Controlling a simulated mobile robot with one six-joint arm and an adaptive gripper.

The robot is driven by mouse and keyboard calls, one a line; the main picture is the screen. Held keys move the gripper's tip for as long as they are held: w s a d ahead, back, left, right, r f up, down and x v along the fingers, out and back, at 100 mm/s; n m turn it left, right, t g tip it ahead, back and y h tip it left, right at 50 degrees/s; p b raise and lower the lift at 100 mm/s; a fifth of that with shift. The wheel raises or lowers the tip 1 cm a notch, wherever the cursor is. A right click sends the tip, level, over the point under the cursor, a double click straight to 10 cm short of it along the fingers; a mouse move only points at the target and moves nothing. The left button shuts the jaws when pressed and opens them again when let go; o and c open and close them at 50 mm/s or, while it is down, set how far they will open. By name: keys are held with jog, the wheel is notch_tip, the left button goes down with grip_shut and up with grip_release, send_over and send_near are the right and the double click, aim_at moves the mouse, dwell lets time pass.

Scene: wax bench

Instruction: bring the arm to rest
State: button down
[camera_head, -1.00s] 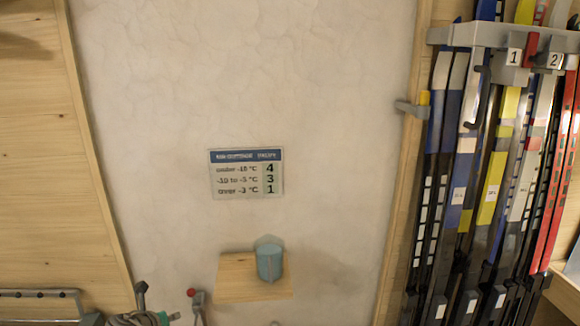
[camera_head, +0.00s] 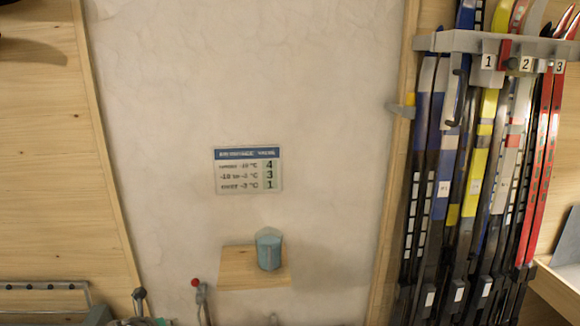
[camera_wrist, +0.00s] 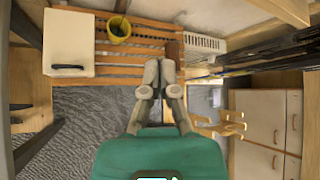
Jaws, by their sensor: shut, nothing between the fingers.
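My gripper (camera_wrist: 159,75) shows in the wrist view. Its two grey fingers are together, with nothing between them. Behind the fingertips, in the picture, is a slatted wooden bench (camera_wrist: 140,60), and the fingers look apart from it. My gripper is not in the head view.
The wrist view shows a yellow pot (camera_wrist: 119,30), a white cabinet (camera_wrist: 68,42) and drawers (camera_wrist: 262,120). The head view shows a blue cup (camera_head: 269,250) on a small wooden shelf (camera_head: 238,268), a wall sign (camera_head: 248,170) and skis (camera_head: 470,180) in a numbered rack (camera_head: 450,41).

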jog(key=w+d+f+m+g+b, duration=0.1)
jog(key=w+d+f+m+g, duration=0.1)
jog(key=d+m, duration=0.55)
jog(key=w+d+f+m+g+h, duration=0.1)
jog(key=w+d+f+m+g, duration=0.3)
jog(key=d, duration=0.6)
jog(key=s+d+f+m+b, duration=0.1)
jog(key=d+m, duration=0.6)
jog(key=d, duration=0.2)
jog(key=s+d+f+m+g+y+b, duration=0.1)
jog(key=s+d+f+m+g+y, duration=0.1)
jog(key=d+m, duration=0.8)
jog(key=s+d+f+m+g+y, duration=0.2)
jog(key=s+d+m, duration=0.2)
jog(key=d+m, duration=0.7)
jog(key=shift+s+d+b, duration=0.15)
jog(key=shift+d+b, duration=0.2)
